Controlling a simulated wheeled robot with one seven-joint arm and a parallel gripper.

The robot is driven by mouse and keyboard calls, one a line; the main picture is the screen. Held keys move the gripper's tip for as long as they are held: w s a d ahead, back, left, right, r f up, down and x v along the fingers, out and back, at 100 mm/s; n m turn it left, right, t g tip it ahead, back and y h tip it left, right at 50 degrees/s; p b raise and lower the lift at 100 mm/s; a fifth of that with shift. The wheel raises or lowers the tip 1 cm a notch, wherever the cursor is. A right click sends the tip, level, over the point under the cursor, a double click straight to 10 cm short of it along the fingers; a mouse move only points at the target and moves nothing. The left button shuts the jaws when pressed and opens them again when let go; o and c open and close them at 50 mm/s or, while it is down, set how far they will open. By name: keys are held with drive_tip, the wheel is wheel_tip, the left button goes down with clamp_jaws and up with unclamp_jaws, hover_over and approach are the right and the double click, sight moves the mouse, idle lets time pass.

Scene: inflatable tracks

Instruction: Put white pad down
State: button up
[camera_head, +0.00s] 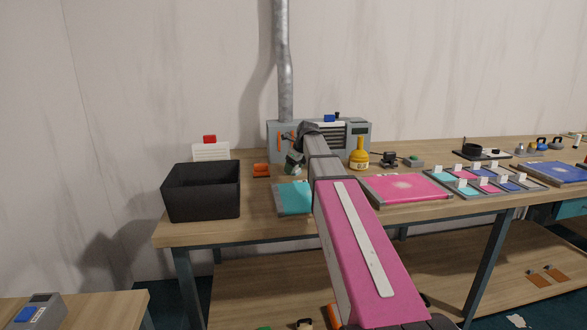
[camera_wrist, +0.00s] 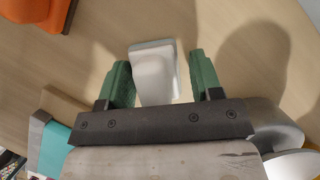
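The white pad (camera_wrist: 153,73) is a small pale block over the wooden tabletop (camera_wrist: 225,35). In the wrist view it lies between the two green fingers of my gripper (camera_wrist: 163,82). A gap shows between the pad and the right finger, and its left side is close to the left finger. My gripper is open around it. I cannot tell whether the pad's underside touches the tabletop. In the head view my gripper (camera_head: 294,163) is low over the bench beside the grey machine (camera_head: 358,142), and I cannot make out the pad there.
An orange object (camera_wrist: 38,12) lies close by; it also shows in the head view (camera_head: 261,170). A black bin (camera_head: 201,192) stands at left. A teal tray (camera_head: 290,200) and a pink tray (camera_head: 405,188) lie near my arm. A yellow bottle (camera_head: 359,155) stands right.

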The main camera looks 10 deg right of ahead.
drive_tip(key=shift+s+a+f, duration=0.25)
drive_tip(key=shift+s+f, duration=0.2)
drive_tip(key=shift+r, duration=0.35)
drive_tip(key=v, duration=1.2)
drive_tip(key=shift+w+r, duration=0.25)
drive_tip(key=shift+w, duration=0.15)
